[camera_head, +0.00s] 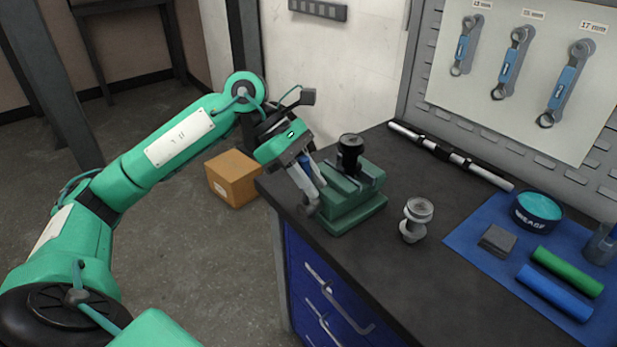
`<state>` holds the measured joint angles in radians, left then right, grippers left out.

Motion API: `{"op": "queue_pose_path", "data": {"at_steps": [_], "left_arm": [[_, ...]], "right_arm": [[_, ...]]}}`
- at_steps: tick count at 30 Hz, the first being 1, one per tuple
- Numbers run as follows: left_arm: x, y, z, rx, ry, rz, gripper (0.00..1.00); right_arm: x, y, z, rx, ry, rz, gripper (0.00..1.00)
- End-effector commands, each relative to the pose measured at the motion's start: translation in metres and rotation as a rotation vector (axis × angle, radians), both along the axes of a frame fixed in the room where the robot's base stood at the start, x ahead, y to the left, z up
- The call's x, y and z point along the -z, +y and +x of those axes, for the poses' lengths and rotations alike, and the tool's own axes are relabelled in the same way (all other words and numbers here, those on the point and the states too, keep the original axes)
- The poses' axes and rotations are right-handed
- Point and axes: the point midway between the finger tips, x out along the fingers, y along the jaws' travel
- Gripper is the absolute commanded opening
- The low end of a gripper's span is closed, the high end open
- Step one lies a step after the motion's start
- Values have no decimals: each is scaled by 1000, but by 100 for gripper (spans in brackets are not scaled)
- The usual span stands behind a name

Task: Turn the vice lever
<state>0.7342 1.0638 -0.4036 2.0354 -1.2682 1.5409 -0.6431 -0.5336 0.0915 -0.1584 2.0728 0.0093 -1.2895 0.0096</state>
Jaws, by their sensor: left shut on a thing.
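The green vice (352,200) stands near the left edge of the dark workbench, with a black cylindrical part (350,153) upright at its top. My left gripper (311,203) comes in from the left and reaches down to the near left side of the vice. Its fingers are shut on the vice lever, which is mostly hidden behind the fingers; I cannot tell its angle. My right gripper is not in view.
On the workbench (400,285), a metal fitting (415,219) stands right of the vice. A silver bar (452,155) lies behind. A blue mat (475,222) holds a grease tin (537,210), a grey block (497,241) and green and blue rolls. A cardboard box (233,178) sits on the floor.

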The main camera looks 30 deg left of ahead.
Motion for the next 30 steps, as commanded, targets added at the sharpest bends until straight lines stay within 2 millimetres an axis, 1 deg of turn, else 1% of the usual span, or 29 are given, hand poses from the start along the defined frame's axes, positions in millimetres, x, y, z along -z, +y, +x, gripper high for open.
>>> {"op": "queue_pose_path", "data": {"at_steps": [1, 6, 12, 28, 29, 30], "left_arm": [[-2, -3, -1, 4, -17, 29, 0], [-1, -10, -3, 3, -45, 109, 0], [1, -14, -4, 3, -64, 163, 0], [3, -15, -5, 4, -67, 184, 0], [3, -15, -5, 4, -67, 184, 25], [3, -15, -5, 4, -67, 184, 29]], "right_arm": [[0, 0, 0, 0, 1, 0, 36], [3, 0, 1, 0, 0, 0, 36], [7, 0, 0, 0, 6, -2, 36], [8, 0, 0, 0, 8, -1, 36], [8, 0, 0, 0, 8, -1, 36], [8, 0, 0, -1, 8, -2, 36]]}}
